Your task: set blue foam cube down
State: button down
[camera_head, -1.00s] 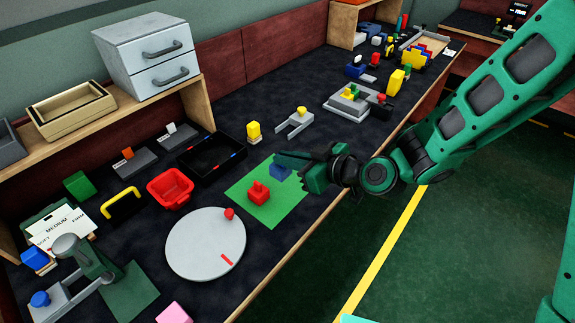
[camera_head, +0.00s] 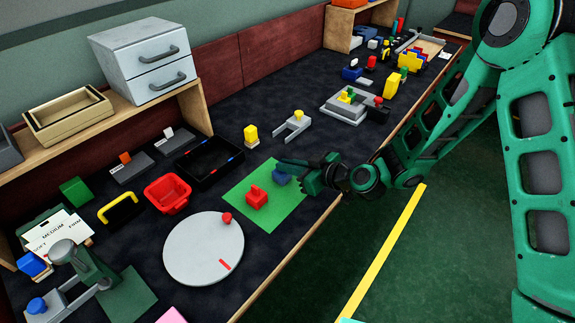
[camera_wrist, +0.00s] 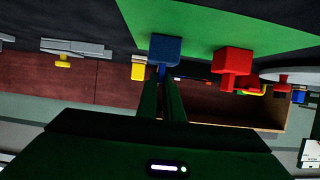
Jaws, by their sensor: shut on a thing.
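The blue foam cube (camera_head: 282,179) is at the upper right part of the green mat (camera_head: 240,202). In the wrist view the blue cube (camera_wrist: 164,48) shows at the tips of my fingers, with a narrow blue stem between them. My gripper (camera_head: 297,166) is shut on it, reaching in from the right; it also shows in the wrist view (camera_wrist: 162,80). The cube appears at or just above the mat; I cannot tell whether it touches. A red block (camera_head: 256,197) with a knob stands on the mat, left of and apart from the cube.
A round grey disc (camera_head: 190,255) lies left of the mat. A red bin (camera_head: 168,194) and a black tray (camera_head: 195,172) stand behind it. A grey forked holder (camera_head: 290,131) is beyond the mat. The mat's front part is bare.

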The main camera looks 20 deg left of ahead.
jog(key=shift+f, duration=0.1)
jog(key=c, duration=1.9)
grip_release()
jog(key=v, duration=1.2)
